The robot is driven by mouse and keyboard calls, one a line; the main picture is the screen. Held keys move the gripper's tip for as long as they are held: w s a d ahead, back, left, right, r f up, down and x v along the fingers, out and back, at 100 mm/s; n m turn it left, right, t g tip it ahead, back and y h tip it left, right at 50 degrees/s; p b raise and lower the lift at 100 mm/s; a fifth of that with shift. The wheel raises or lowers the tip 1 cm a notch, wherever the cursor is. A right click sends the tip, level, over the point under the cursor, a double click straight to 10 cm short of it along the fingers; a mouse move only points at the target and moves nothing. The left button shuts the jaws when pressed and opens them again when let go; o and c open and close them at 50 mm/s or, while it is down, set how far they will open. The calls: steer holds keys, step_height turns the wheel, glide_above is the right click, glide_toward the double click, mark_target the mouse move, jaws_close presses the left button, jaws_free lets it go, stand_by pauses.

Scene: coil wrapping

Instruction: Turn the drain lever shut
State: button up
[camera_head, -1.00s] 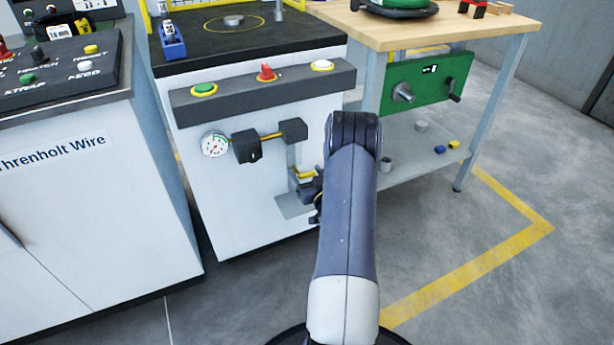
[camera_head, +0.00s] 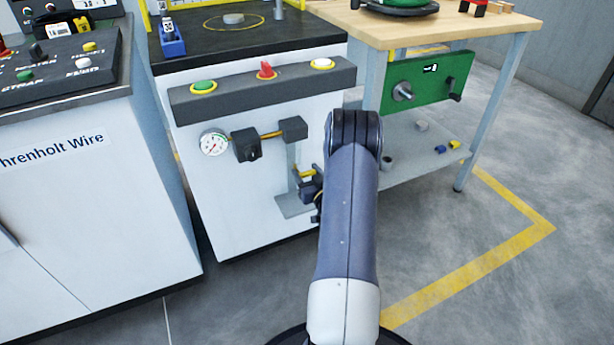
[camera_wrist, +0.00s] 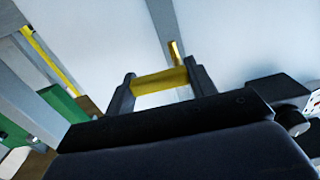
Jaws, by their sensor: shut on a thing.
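The yellow drain lever (camera_head: 306,173) is low on the white cabinet front, by a grey vertical strip. My gripper (camera_head: 313,184) is at the lever, partly hidden behind my arm. In the wrist view, the lever (camera_wrist: 161,82) lies crosswise between the two dark fingers of my gripper (camera_wrist: 160,88), which is shut on it. A short yellow end of the lever sticks up beyond the fingers.
A round gauge (camera_head: 214,143) and black blocks joined by a yellow bar (camera_head: 270,135) are above left of the lever. A grey ledge (camera_head: 295,205) juts out below it. A wooden-topped bench (camera_head: 450,35) with a green panel (camera_head: 425,85) stands right.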

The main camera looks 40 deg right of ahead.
steer(key=shift+n, duration=0.3)
steer(key=o, duration=1)
steer(key=shift+s, duration=0.1)
steer(key=p+v, duration=0.2)
steer(key=v, duration=0.8)
steer(key=shift+s, duration=0.35)
